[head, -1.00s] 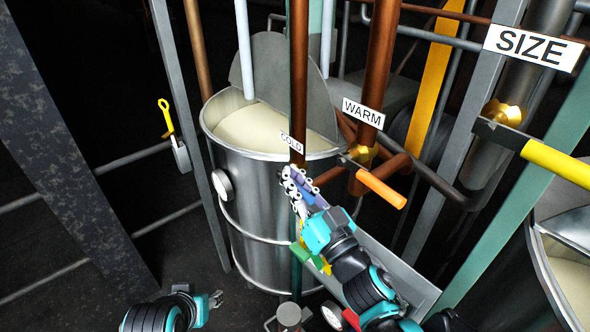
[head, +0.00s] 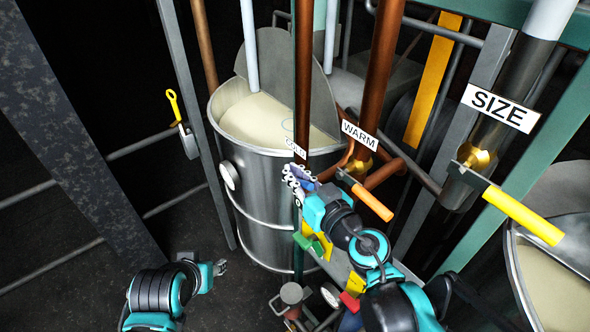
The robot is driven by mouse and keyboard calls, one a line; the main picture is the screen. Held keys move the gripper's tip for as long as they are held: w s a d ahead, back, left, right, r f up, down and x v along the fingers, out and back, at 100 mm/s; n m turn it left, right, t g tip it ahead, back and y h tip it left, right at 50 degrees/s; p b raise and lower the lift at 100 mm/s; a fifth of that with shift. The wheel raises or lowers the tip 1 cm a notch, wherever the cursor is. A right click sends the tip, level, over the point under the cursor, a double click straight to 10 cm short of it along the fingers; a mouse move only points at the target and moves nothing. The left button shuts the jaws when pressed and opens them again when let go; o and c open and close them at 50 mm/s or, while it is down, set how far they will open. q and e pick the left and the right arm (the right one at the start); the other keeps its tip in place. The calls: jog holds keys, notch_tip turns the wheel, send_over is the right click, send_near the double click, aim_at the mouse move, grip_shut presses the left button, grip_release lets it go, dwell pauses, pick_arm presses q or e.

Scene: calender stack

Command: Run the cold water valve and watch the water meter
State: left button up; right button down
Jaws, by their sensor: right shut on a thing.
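The COLD label (head: 296,148) hangs on a copper pipe in front of the steel tank. Just below it is a blue-purple valve handle (head: 308,184), mostly hidden by my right gripper (head: 301,186). The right gripper is shut on this handle. My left gripper (head: 219,268) is empty, low at the left of the tank and away from the valves; its finger gap is too small to read. A round white dial (head: 330,295) shows low beside my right arm, partly hidden and unreadable. I cannot tell if it is the water meter.
The WARM valve's orange handle (head: 372,202) is close right of my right gripper. The SIZE valve's yellow handle (head: 522,216) is farther right. The steel tank (head: 262,215) carries a side gauge (head: 230,175). Green and yellow handles (head: 311,242) lie below my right gripper.

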jog(key=shift+s+a, duration=0.1)
jog(key=c, duration=1.5)
grip_release()
jog(key=shift+a, duration=0.35)
pick_arm(q)
jog(key=shift+a+f, duration=0.1)
jog(key=shift+f, duration=0.05)
pick_arm(e)
jog(key=shift+d, duration=0.3)
